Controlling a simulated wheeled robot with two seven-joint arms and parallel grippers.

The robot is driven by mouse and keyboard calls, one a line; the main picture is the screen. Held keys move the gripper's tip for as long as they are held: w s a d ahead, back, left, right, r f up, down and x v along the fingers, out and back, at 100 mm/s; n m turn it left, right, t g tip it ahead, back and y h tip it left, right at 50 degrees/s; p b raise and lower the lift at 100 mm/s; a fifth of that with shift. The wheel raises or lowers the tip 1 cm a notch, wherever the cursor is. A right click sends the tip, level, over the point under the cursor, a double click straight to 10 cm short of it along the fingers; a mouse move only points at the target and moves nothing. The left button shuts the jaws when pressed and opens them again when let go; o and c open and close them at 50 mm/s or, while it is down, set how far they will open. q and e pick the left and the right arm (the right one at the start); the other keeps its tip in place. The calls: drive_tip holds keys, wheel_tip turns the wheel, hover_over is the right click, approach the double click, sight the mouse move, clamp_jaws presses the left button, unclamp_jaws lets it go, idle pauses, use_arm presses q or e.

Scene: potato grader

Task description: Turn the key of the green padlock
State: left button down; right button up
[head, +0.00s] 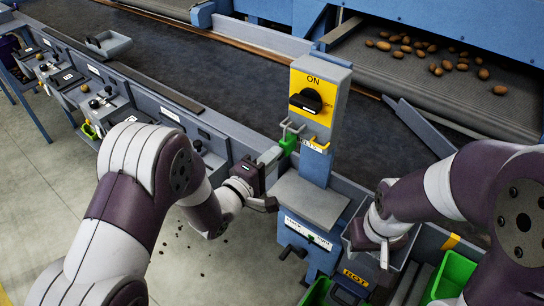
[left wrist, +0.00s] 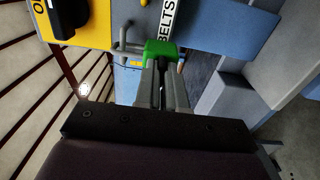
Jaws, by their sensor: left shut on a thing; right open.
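The green padlock (head: 289,142) hangs by its grey shackle at the left side of the post under the yellow switch panel. It also shows in the left wrist view (left wrist: 161,50), just beyond my left fingertips. My left gripper (head: 271,156) reaches it from the lower left. In the left wrist view its two grey fingers are close together at the padlock's end, shut on the key, which the fingers almost wholly hide. I cannot tell how far the key is turned. My right gripper (head: 382,252) is open and empty, low at the right of the post.
The switch panel (head: 313,92) reads ON and has a black knob. A grey ledge (head: 310,200) juts out below the padlock. A green crate (head: 452,274) stands at lower right. Potatoes (head: 437,68) lie on the belt behind. Control boxes line the left.

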idle(0.4)
use_arm(q)
drive_tip(key=c, duration=1.2)
unclamp_jaws()
drive_tip(key=b+v, duration=0.2)
drive_tip(key=v, duration=1)
drive_tip(key=shift+s+a, duration=0.15)
drive_tip(key=shift+s, duration=0.15)
